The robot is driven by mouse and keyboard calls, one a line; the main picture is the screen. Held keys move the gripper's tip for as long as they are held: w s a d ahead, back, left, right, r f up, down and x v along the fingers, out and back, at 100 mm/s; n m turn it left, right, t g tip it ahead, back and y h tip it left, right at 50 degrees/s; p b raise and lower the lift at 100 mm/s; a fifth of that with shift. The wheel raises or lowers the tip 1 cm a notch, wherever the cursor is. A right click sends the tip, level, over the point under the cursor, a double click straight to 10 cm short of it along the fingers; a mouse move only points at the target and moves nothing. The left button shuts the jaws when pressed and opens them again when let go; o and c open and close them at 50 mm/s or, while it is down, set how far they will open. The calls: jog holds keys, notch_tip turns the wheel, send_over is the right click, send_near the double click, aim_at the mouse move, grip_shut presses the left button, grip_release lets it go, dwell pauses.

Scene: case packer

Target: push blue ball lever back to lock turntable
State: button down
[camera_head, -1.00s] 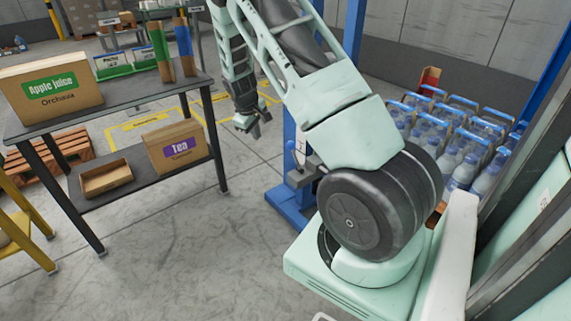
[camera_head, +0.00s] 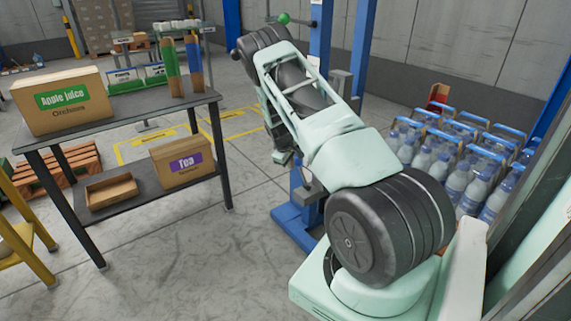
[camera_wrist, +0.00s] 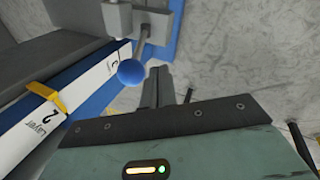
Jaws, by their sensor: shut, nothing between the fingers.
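The blue ball (camera_wrist: 131,72) sits on the end of a thin metal lever in the wrist view. The lever runs up to a grey bracket (camera_wrist: 158,25) on a blue base. My gripper (camera_wrist: 159,72) is shut and empty, with its dark fingers just right of the ball and slightly lower in the picture. Whether the fingers touch the ball, I cannot tell. In the head view my arm hides the ball and most of my gripper; the blue stand foot (camera_head: 300,228) shows below the arm.
A white "Layer 2" strip (camera_wrist: 60,110) with a yellow pointer (camera_wrist: 48,98) lies left of the ball. A green ball (camera_head: 284,18) is higher on the blue post (camera_head: 319,45). Bottle packs (camera_head: 460,165) stand right, a box table (camera_head: 125,115) left. Floor between is clear.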

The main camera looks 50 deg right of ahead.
jog(key=shift+d, duration=0.65)
jog(key=shift+d, duration=0.1)
